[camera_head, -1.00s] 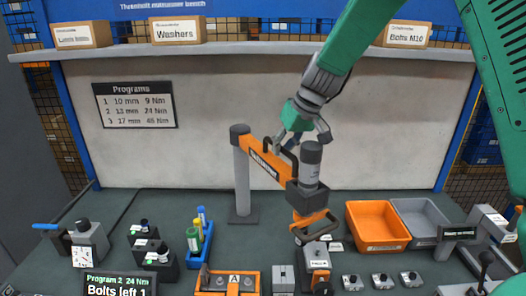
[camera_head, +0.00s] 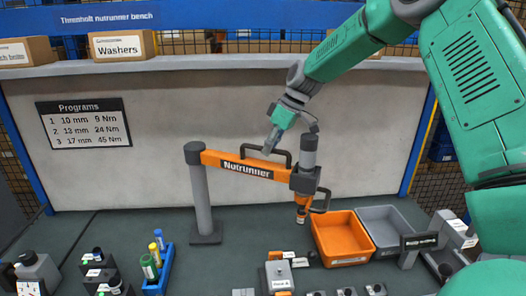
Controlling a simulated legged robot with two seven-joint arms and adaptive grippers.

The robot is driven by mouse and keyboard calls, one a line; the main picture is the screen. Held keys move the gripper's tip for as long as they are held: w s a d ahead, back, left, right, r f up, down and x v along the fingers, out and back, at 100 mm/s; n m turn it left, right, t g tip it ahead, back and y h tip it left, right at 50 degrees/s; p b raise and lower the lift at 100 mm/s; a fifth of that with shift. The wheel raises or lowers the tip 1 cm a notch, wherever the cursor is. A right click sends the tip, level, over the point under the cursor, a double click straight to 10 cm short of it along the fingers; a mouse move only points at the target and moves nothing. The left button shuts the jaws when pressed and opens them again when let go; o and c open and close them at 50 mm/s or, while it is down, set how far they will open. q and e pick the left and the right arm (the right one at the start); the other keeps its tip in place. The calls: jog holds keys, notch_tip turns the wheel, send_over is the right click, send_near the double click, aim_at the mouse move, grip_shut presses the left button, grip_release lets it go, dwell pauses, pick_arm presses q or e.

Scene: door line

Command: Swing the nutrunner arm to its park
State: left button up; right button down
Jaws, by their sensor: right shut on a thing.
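The orange nutrunner arm (camera_head: 232,163) reaches right from a grey post (camera_head: 202,200), roughly along the back wall. Its grey and orange nutrunner (camera_head: 304,178) hangs at the free end, left of and behind the orange bin. A black handle (camera_head: 252,148) stands on top of the arm. My right gripper (camera_head: 285,140) comes down from the upper right and is shut on this handle; its fingers partly hide the grip. My left gripper is out of view.
A blue rack (camera_head: 160,270) of coloured tubes is at front left. A shelf (camera_head: 200,64) runs above.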

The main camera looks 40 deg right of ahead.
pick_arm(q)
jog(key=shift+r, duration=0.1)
pick_arm(e)
jog(key=shift+w+d+r, duration=0.3)
jog(key=shift+r, duration=0.2)
jog(key=c, duration=1.9)
grip_release()
jog(key=o, duration=0.4)
jog(key=shift+s+r, duration=0.1)
jog(key=shift+s, duration=0.1)
jog(key=shift+c, duration=0.2)
jog(key=shift+s, duration=0.45)
jog(key=shift+d, duration=0.1)
jog(key=shift+w, duration=0.2)
jog(key=shift+w+d+r, duration=0.1)
jog(key=shift+d+r, duration=0.05)
jog(key=shift+r, duration=0.05)
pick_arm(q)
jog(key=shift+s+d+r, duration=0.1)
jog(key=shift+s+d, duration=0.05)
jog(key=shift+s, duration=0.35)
pick_arm(e)
jog(key=s+v, duration=0.1)
jog(key=v, duration=1)
jog(key=shift+d, duration=0.25)
